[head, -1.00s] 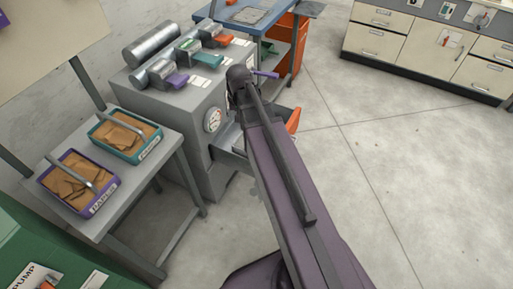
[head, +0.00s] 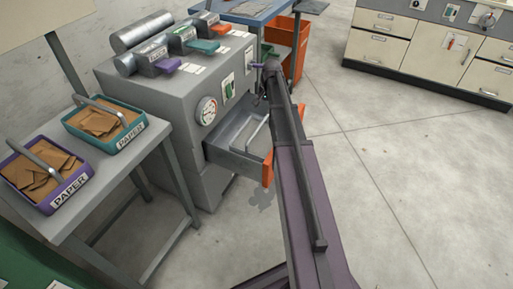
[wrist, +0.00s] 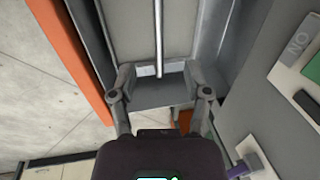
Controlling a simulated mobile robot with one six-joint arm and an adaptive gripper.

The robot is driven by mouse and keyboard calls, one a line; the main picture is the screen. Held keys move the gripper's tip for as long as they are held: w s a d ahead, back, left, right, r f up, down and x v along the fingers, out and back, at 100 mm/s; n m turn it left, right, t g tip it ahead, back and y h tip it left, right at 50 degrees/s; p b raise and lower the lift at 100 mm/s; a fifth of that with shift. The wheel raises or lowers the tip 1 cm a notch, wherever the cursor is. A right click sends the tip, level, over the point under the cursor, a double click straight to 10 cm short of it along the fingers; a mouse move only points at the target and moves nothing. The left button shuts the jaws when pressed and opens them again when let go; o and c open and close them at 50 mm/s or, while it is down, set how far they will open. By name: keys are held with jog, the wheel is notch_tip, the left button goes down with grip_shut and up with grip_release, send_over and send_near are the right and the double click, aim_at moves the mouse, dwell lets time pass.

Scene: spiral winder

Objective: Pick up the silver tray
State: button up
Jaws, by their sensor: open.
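The silver tray (head: 241,131) appears to be the grey container with a pale bar handle (head: 256,134), inside the pulled-out drawer of the grey machine. In the wrist view, the tray (wrist: 179,28) fills the top middle, with its handle (wrist: 158,38) running lengthwise. My gripper (wrist: 160,72) is open, its two fingers on either side of the handle's near end. I cannot tell how far above the handle they are. In the head view, my arm reaches over the drawer's right side and hides part of it; the gripper there is small and mostly hidden.
The drawer's orange front (head: 268,168) sticks out beside my arm. The grey machine (head: 165,95) stands behind the drawer. Two paper baskets, teal (head: 128,142) and purple (head: 68,190), sit on a side table at left. The floor (head: 390,170) at right is clear.

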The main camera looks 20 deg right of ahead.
aim_at(259, 127)
jog(key=shift+w+d+f, duration=0.3)
jog(key=shift+d+f, duration=0.1)
jog(key=shift+d, duration=0.15)
jog(key=shift+f, duration=0.1)
jog(key=f+b, duration=0.2)
jog(key=b, duration=0.1)
jog(key=w+f+b, duration=0.1)
jog(key=f+b, duration=0.2)
jog(key=a+f+b, duration=0.1)
jog(key=f+b, duration=0.1)
jog(key=f, duration=0.1)
jog(key=shift+w+f+b, duration=0.15)
jog(key=shift+b, duration=0.25)
jog(key=shift+f, duration=0.15)
dwell(0.3)
jog(key=f+b, duration=0.4)
jog(key=b, duration=0.1)
jog(key=shift+w+a+f, duration=0.3)
jog(key=shift+w+f, duration=0.1)
dwell(0.5)
grip_shut()
